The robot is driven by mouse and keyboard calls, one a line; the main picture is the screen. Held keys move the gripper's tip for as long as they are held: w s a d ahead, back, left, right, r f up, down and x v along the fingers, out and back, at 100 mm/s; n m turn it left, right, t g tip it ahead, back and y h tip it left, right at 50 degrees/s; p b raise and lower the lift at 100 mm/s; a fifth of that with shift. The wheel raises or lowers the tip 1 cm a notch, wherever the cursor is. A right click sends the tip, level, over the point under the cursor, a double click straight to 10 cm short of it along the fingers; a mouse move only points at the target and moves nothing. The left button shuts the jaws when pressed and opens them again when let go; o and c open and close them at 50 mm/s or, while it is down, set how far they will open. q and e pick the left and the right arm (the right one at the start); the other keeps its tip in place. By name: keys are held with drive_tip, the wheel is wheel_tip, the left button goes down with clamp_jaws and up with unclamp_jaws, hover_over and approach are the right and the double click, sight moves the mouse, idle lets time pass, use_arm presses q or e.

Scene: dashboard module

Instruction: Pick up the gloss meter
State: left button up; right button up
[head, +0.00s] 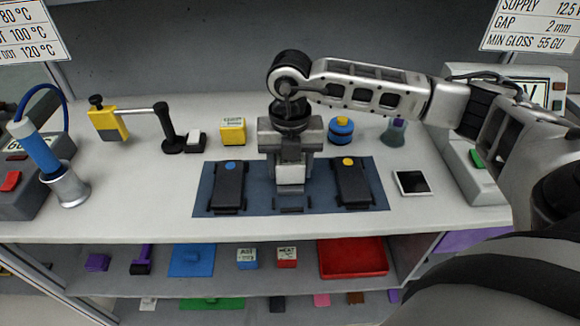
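No item in the head view carries a readable gloss meter label, so I cannot tell for sure which one it is. One candidate is a small dark block with a white top (196,140), behind the mat at left. My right gripper (290,182) points down over the middle of the dark blue mat (262,203), between two black devices. The left device (229,186) has a blue dot and the right one (353,184) a yellow dot. A pale block-like shape shows at the fingertips; I cannot tell whether it is held or part of the gripper. My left gripper is out of view.
A yellow box (232,131), a blue pot (341,131) and a black roller stand (170,130) stand behind the mat. A white-framed black square (412,182) lies right of it. Instruments flank the bench. The lower shelf holds a red tray (353,257). The bench's front left is clear.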

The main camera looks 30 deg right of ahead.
drive_tip(key=shift+r, duration=0.15)
drive_tip(key=shift+c, duration=0.4)
drive_tip(key=shift+r, duration=0.2)
wheel_tip(320, 180, up, 2)
drive_tip(key=shift+r+b, duration=0.1)
drive_tip(key=shift+b, duration=0.45)
drive_tip(key=s+a+r+b, duration=0.1)
drive_tip(key=s+a+r, duration=0.5)
drive_tip(key=a+r, duration=0.4)
drive_tip(key=shift+s+a, duration=0.35)
drive_tip(key=shift+a, duration=0.75)
